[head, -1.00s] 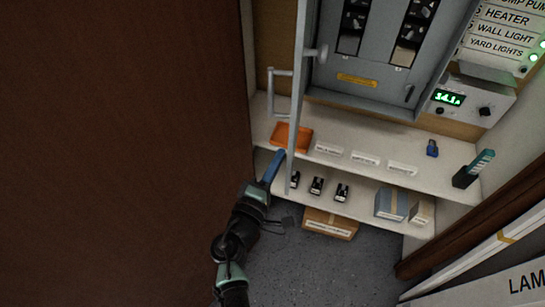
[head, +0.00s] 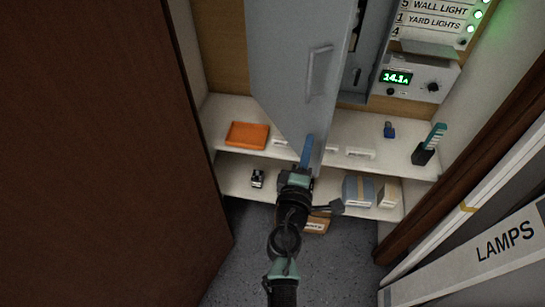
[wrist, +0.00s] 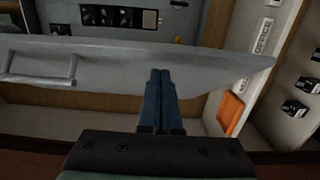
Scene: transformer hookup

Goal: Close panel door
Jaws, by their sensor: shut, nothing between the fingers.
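The grey panel door (head: 290,70) hangs partly open in the head view, its outer face with the bar handle (head: 319,71) toward me. It hides most of the panel cabinet (head: 372,55) behind it. My gripper (head: 307,152) is shut and empty, with its blue fingers at the door's lower edge. In the wrist view the fingertips (wrist: 160,75) overlap the lower part of the door (wrist: 215,72); they look to be against it, but I cannot be sure of contact. The door handle (wrist: 40,68) shows at left there.
An orange tray (head: 247,135) lies on the upper shelf (head: 222,112). A blue padlock (head: 389,130) and a dark holder with a teal item (head: 428,146) stand at right. Boxes (head: 357,190) sit on the lower shelf. A brown door (head: 100,150) borders the left.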

